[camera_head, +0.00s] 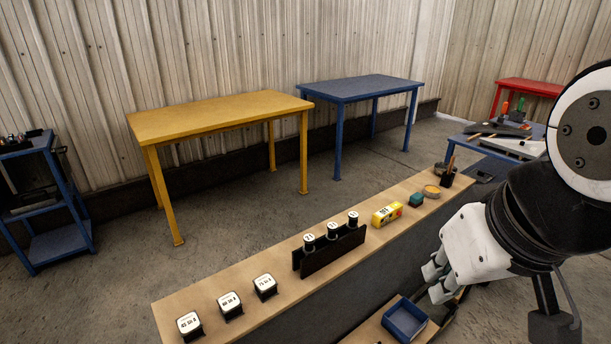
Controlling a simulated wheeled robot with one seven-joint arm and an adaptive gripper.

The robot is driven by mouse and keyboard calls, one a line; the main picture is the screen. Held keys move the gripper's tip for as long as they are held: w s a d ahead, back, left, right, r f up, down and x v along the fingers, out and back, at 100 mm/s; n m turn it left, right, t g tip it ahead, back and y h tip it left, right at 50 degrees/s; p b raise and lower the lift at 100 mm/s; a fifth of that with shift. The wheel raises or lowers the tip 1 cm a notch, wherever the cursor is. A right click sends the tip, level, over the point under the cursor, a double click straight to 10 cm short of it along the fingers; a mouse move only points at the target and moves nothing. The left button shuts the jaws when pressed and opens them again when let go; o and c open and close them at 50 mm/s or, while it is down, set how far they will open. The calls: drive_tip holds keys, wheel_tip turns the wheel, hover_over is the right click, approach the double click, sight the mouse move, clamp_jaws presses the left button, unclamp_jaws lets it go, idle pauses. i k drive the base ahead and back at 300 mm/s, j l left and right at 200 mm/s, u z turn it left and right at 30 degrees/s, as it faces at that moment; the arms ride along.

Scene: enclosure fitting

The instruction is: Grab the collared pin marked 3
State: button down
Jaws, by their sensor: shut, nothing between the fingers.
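Three dark pins with round white tops stand in a row in a black holder on the long wooden bench: a left pin (309,241), a middle pin (332,230) and a right pin (353,218). The black holder (325,257) has a raised front wall that hides their lower parts. The marks on the tops are too small to read surely, so I cannot tell which pin is marked 3. My gripper (433,282) is shut and empty, right of the holder and apart from the pins, by the bench's front side.
Three black blocks with white labelled tops (230,303) sit on the bench (205,284) at left. A yellow box (387,214), a teal item (416,199) and small containers (432,191) stand right of the holder. A blue tray (404,321) lies below, near my gripper.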

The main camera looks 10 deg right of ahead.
sight(331, 227)
drive_tip(key=i+l+u, duration=0.15)
drive_tip(key=l, duration=0.2)
drive_tip(key=i+l+u, duration=0.15)
drive_tip(key=l, duration=0.2)
drive_tip(key=i+l+u, duration=0.15)
drive_tip(key=l, duration=0.25)
drive_tip(key=i+l+u, duration=0.2)
drive_tip(key=l, duration=0.2)
